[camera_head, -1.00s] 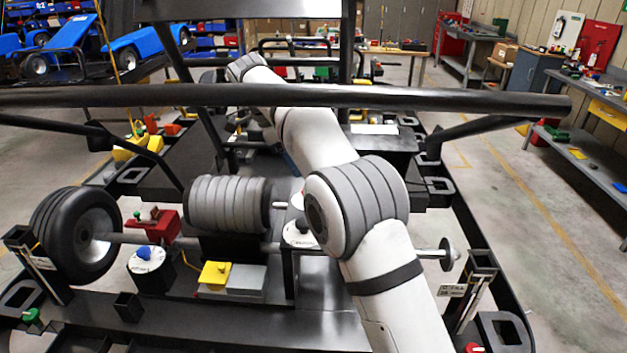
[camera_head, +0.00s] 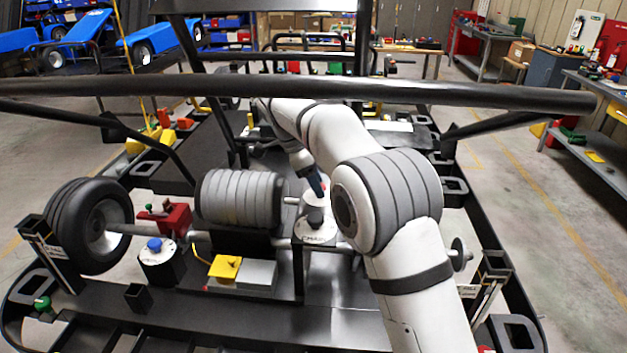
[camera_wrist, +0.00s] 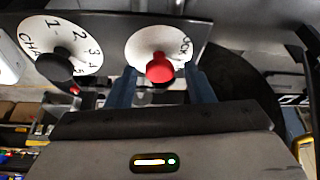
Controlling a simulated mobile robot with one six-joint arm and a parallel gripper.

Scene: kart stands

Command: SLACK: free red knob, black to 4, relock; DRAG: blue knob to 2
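In the wrist view the red knob (camera_wrist: 160,68) sits on a white dial (camera_wrist: 143,44) with partly readable lock lettering. My gripper (camera_wrist: 160,82) is open, its two blue fingers apart on the left and right of the red knob; contact is not visible. The black knob (camera_wrist: 52,68) is on the numbered white dial (camera_wrist: 66,42) to the left, its red tip near the 5. In the head view my gripper (camera_head: 317,184) is over this panel, and the black knob (camera_head: 315,216) shows in front of it. The blue knob (camera_head: 154,244) sits on another white dial (camera_head: 158,256) at left.
A yellow block (camera_head: 225,268) lies in front. A black bar (camera_head: 300,90) crosses above the stand.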

